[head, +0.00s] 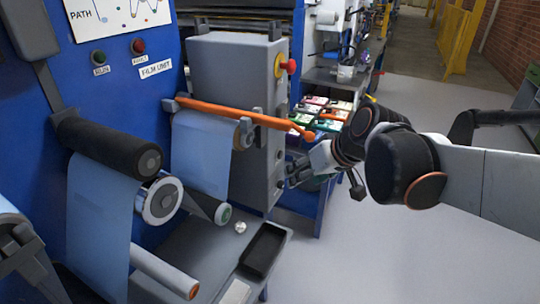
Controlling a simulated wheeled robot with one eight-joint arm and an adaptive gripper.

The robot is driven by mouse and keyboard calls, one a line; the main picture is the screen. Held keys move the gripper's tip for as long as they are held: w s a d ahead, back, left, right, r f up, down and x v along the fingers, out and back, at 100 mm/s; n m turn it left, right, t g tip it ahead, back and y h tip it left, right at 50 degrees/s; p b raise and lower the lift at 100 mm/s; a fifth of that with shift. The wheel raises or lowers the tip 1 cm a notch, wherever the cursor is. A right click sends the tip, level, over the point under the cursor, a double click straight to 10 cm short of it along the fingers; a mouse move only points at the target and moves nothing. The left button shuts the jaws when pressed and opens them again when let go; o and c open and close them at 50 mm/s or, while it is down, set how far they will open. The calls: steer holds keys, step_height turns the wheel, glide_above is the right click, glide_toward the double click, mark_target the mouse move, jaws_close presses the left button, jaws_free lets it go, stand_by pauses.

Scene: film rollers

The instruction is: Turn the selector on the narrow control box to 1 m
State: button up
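A tall grey box (228,70) stands at the centre against the blue machine; it appears to be the narrow control box. A red and yellow stop button (287,66) juts from its right-hand side. Small dark fittings sit lower on that side, but it is seen at a steep angle, so I cannot make out the selector, its marks or its setting. My gripper (297,174) is just right of the box's lower right side, pointing left toward it. The fingers are small and dark here; I cannot tell whether they touch the box or are open.
An orange bar (230,112) crosses in front of the box, ending near my arm. Film rollers (110,145) with blue film fill the left. A black tray (264,250) lies on the grey shelf below. Coloured bins (325,112) stand behind. Floor at right is clear.

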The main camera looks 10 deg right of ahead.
steer(key=w+d+f+n+y, duration=0.15)
steer(key=w+f, duration=0.25)
steer(key=w, duration=0.4)
steer(key=w+d+f+n+t+y, duration=0.1)
steer(key=w+d+f+y, duration=0.1)
steer(key=w+f, duration=0.35)
steer(key=w+d+f+n+y, duration=0.2)
steer(key=w, duration=0.7)
steer(key=w+d+f+n+y+p, duration=0.1)
steer(key=w+d+f+n+y, duration=0.25)
steer(key=f, duration=0.65)
steer(key=n+t+y+b, duration=0.2)
steer(key=t, duration=0.1)
glide_toward(284, 185)
steer(key=x, duration=0.8)
steer(key=shift+f, duration=0.15)
steer(key=shift+w+a+b, duration=0.35)
steer(key=shift+a, duration=0.2)
steer(key=shift+c, duration=0.2)
steer(key=c, duration=1)
